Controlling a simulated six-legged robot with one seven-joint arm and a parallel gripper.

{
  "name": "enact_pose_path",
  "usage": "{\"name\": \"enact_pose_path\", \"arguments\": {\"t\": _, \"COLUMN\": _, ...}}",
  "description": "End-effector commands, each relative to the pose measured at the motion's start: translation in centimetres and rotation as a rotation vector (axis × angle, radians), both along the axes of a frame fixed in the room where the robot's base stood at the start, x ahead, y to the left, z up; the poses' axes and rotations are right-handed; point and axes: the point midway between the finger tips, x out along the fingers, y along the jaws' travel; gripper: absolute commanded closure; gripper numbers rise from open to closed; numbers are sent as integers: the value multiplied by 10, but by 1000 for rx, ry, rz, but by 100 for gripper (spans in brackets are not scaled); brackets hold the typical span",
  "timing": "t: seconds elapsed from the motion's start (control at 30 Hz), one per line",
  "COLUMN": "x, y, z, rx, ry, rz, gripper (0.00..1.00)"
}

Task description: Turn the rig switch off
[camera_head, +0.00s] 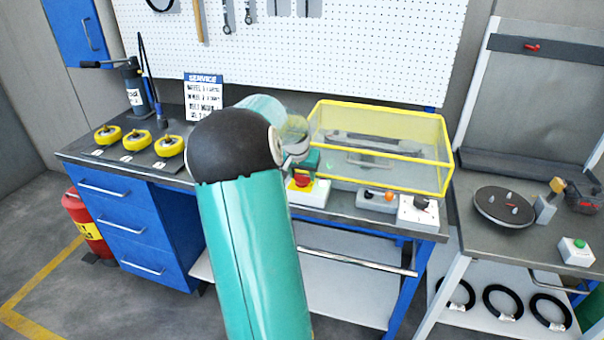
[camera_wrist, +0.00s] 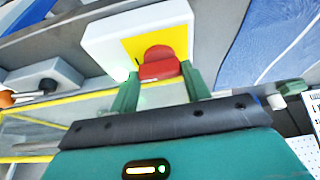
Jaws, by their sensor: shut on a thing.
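A white box (camera_head: 314,195) with a yellow top plate and a red knob (camera_head: 303,181) stands at the bench's front edge. In the wrist view, the white box (camera_wrist: 105,43) and red knob (camera_wrist: 160,52) are close in front of my gripper (camera_wrist: 160,72). My two green fingers flank the red knob, and my gripper is shut on it. In the head view my arm hides part of the box's left side. Which control is the rig switch is not labelled legibly.
A grey box with an orange button (camera_head: 376,196) and a white box with a dark knob (camera_head: 418,211) stand to the right. A clear yellow-edged cover (camera_head: 425,168) is behind them. Yellow-topped pieces (camera_head: 137,139) lie at left. A turntable (camera_head: 503,207) is on the right bench.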

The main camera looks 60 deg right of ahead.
Motion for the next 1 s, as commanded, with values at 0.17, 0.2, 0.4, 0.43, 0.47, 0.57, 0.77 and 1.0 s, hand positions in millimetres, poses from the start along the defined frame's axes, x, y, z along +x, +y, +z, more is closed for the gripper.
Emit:
{"name": "enact_pose_path", "arguments": {"t": 0.17, "x": -1, "y": 0, "z": 0, "rx": 1, "ry": 0, "rz": 49, "gripper": 76}}
{"name": "enact_pose_path", "arguments": {"t": 0.2, "x": -1, "y": 0, "z": 0, "rx": 1, "ry": -1, "rz": 68, "gripper": 76}}
{"name": "enact_pose_path", "arguments": {"t": 0.4, "x": -3, "y": -1, "z": 0, "rx": 1, "ry": -2, "rz": 198, "gripper": 76}}
{"name": "enact_pose_path", "arguments": {"t": 0.43, "x": -3, "y": -1, "z": 0, "rx": 1, "ry": -2, "rz": 221, "gripper": 76}}
{"name": "enact_pose_path", "arguments": {"t": 0.47, "x": -3, "y": -1, "z": 0, "rx": 1, "ry": -2, "rz": 248, "gripper": 76}}
{"name": "enact_pose_path", "arguments": {"t": 0.57, "x": -4, "y": -2, "z": 0, "rx": 2, "ry": -3, "rz": 337, "gripper": 76}}
{"name": "enact_pose_path", "arguments": {"t": 0.77, "x": -4, "y": -3, "z": 0, "rx": 1, "ry": -3, "rz": 527, "gripper": 76}}
{"name": "enact_pose_path", "arguments": {"t": 1.0, "x": -5, "y": -5, "z": 1, "rx": 0, "ry": -3, "rz": 757, "gripper": 76}}
